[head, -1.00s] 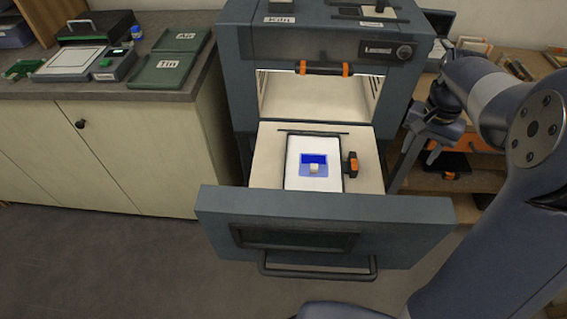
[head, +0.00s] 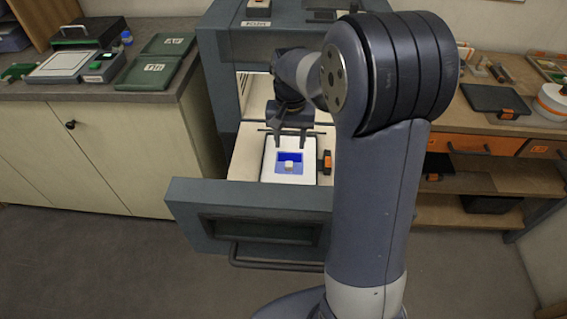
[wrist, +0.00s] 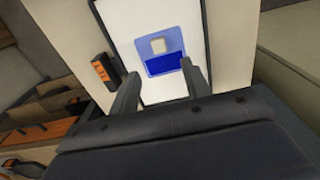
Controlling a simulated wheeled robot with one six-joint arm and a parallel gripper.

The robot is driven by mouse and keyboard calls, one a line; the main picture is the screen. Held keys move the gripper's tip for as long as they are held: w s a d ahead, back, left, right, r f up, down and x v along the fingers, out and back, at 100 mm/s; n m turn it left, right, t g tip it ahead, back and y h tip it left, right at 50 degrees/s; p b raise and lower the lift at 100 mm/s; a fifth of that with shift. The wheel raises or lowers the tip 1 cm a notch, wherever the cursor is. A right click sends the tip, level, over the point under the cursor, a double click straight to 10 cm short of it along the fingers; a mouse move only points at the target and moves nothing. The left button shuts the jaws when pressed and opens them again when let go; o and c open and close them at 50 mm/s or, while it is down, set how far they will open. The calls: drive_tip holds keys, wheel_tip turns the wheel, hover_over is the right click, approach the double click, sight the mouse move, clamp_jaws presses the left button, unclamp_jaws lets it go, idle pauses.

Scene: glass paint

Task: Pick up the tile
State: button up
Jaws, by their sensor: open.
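The tile (head: 290,161) is blue, with a dark blue band and a lighter blue part that carries a small pale block (head: 289,167). It lies on a white dark-rimmed board (head: 270,173) in the kiln's pulled-out drawer. The tile also shows in the wrist view (wrist: 165,66), with the pale block (wrist: 158,45) on its lighter part. My gripper (head: 291,146) is open and empty at the tile's far side in the head view. In the wrist view its two fingers (wrist: 159,77) point toward the tile's dark band. I cannot tell whether they touch it.
The kiln drawer front (head: 248,214) stands out toward me. An orange-and-black handle (head: 327,162) sits right of the board. A counter with dark green trays (head: 160,72) is at left. A workbench with a dark tablet (head: 495,100) is at right.

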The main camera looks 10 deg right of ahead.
sight(289, 161)
wheel_tip(289, 161, down, 8)
drive_tip(key=shift+r+p, duration=0.2)
drive_tip(key=shift+p, duration=0.35)
drive_tip(key=shift+c, duration=0.3)
clamp_jaws()
wheel_tip(289, 161, up, 13)
drive_tip(key=p, duration=0.2)
drive_tip(key=shift+w, duration=0.15)
idle(0.5)
